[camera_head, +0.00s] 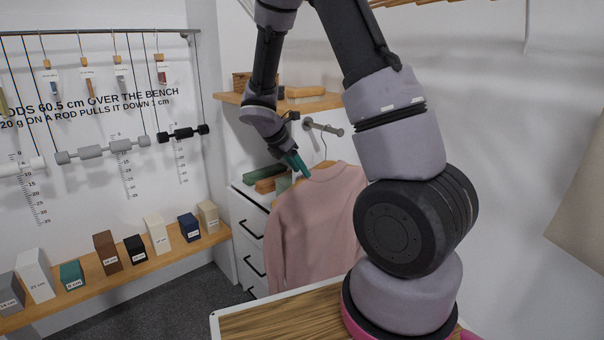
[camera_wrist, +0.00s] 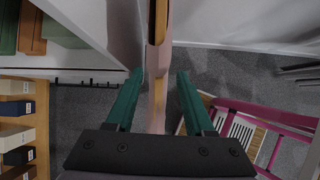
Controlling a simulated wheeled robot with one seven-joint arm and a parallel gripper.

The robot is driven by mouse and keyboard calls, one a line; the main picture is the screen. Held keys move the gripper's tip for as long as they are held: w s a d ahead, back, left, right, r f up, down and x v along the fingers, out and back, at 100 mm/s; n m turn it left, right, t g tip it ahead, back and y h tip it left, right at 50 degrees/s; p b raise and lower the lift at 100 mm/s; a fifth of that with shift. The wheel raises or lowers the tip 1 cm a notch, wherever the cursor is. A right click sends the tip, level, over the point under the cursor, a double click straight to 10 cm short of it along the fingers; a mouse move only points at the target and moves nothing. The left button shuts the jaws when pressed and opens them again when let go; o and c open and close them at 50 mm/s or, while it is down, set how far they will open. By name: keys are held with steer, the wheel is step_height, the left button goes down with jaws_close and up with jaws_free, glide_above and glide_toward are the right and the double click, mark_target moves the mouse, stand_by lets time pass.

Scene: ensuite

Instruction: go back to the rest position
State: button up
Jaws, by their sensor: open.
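My gripper (camera_head: 297,163) has teal fingers and is at the upper left shoulder of a pink sweater (camera_head: 318,215). In the wrist view the fingers (camera_wrist: 160,78) are spread apart. The sweater and its wooden hanger (camera_wrist: 158,22) show edge-on between them, with a gap visible to the right finger; contact on the left is unclear. The sweater hangs below a metal wall peg (camera_head: 323,127), with a thin hook rising toward it. My arm covers the sweater's right side.
A wooden shelf (camera_head: 235,99) is above the gripper. A white drawer unit (camera_head: 246,240) with boxes on top stands left of the sweater. A bench (camera_head: 150,262) with several labelled blocks runs along the left wall, under hanging rods (camera_head: 102,150). Grey floor lies between.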

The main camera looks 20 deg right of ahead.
steer(key=v, duration=0.8)
steer(key=s+r+m+t+y, duration=0.5)
steer(key=s+r+m+y, duration=0.3)
steer(key=s+r+m, duration=1.1)
steer(key=s+m, duration=0.3)
steer(key=m, duration=0.3)
steer(key=shift+a+r+m, duration=0.15)
steer(key=shift+a+m, duration=0.15)
steer(key=shift+a, duration=0.1)
